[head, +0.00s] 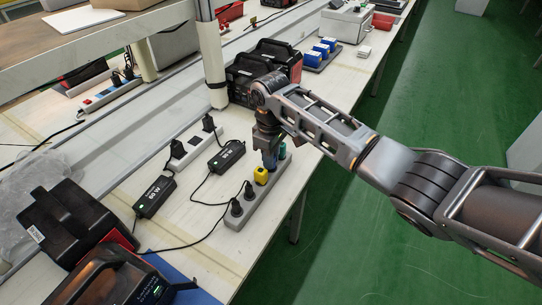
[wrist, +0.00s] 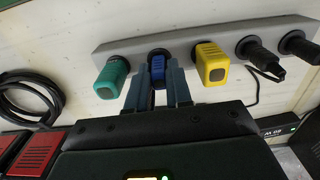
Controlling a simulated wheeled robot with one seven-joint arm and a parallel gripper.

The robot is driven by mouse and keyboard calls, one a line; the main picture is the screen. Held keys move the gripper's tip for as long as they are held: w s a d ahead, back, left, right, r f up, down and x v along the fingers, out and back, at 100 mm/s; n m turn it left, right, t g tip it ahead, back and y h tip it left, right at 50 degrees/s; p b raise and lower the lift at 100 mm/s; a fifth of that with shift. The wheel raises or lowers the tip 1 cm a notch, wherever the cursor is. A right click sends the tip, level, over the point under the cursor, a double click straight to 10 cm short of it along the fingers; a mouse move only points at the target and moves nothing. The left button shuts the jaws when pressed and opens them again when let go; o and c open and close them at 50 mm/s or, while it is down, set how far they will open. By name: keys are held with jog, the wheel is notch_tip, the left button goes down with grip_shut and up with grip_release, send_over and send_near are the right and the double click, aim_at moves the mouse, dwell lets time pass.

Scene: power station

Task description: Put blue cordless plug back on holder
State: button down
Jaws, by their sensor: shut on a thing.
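The holder is a long grey strip (head: 264,200) near the table's front edge; it spans the top of the wrist view (wrist: 185,42). My gripper (head: 270,160) is over it, pointing down between the yellow and teal plugs. In the wrist view, my gripper (wrist: 160,85) is shut on the blue plug (wrist: 157,68), one finger on each side. The blue plug is at the strip, in line with the other plugs; I cannot tell whether it is fully seated. The teal plug (wrist: 112,77) is to its left and the yellow plug (wrist: 210,64) to its right.
Black plugs (head: 248,189) stand at the strip's near end. Black adapters (head: 153,196) with cables lie left of it, beside a white power strip (head: 196,144). Black-and-red cases (head: 270,65) stand behind my gripper. The green floor (head: 350,240) to the right is clear.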

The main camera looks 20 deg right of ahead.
jog(key=c, duration=0.9)
grip_release()
jog(key=shift+c, duration=0.2)
notch_tip(320, 180, up, 8)
jog(key=shift+f+b, duration=0.15)
jog(key=shift+b, duration=0.15)
